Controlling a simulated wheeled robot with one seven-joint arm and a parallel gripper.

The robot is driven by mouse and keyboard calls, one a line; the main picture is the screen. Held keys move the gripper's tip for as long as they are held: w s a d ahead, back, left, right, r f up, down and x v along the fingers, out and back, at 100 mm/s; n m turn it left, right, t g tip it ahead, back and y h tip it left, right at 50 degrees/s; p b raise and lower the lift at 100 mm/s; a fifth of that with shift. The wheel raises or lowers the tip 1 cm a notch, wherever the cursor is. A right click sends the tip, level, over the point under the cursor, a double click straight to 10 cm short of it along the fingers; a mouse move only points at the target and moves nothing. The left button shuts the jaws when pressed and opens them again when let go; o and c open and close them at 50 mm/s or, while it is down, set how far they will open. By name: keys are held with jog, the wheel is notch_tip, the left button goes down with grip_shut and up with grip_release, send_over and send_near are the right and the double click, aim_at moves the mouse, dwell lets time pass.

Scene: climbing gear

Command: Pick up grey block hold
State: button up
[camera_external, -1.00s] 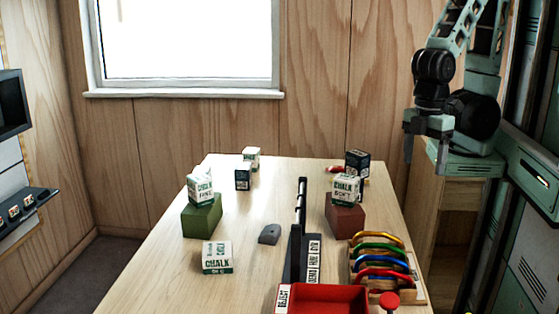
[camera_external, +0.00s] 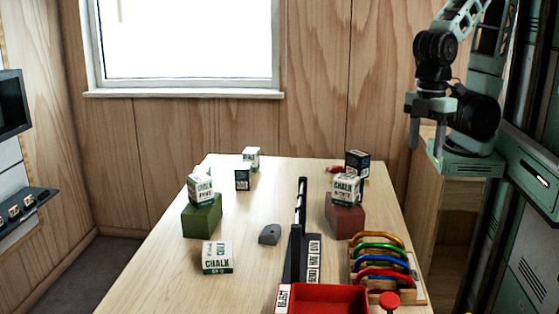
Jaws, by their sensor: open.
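The grey block hold (camera_external: 269,234) is a small dark grey wedge-like piece lying on the wooden table, left of the black upright rail. Nothing covers it. My gripper (camera_external: 414,136) is open and empty, high at the right, above and beyond the table's right edge. It is well apart from the grey hold, and its fingers point down.
The black rail (camera_external: 296,240) stands between my arm's side and the hold. A green block (camera_external: 202,214) and a red-brown block (camera_external: 345,217) carry chalk boxes. A chalk box (camera_external: 217,257) lies near the hold. A red tray (camera_external: 325,300) and rack of coloured carabiners (camera_external: 382,262) are in front.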

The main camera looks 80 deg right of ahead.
jog(key=w+m+g+y+b, duration=0.35)
jog(key=w+m+y, duration=0.25)
jog(key=w+m, duration=0.95)
jog(key=w+d+m+t+y+b, duration=0.45)
jog(key=w+d+m+y, duration=0.25)
jog(key=w+d+m, duration=0.8)
jog(key=n, duration=0.3)
send_near(273, 223)
jog(key=shift+m+t, duration=0.25)
jog(key=shift+t, duration=0.15)
jog(key=p+x, duration=0.1)
jog(key=x, duration=0.1)
jog(key=f+p+x, duration=0.1)
jog(key=p+x, duration=0.1)
jog(key=shift+d, duration=0.15)
jog(key=p+x, duration=0.1)
jog(key=x, duration=0.1)
jog(key=p+x, duration=0.1)
jog(key=x, duration=0.2)
jog(key=shift+s+a+r+p, duration=0.15)
jog(key=shift+s+a+p, duration=0.05)
jog(key=shift+a+p, duration=0.1)
jog(key=shift+w+a+f, duration=0.1)
jog(key=shift+a+f, duration=0.05)
jog(key=shift+f, duration=0.05)
jog(key=shift+c, duration=0.3)
jog(key=c, duration=0.7)
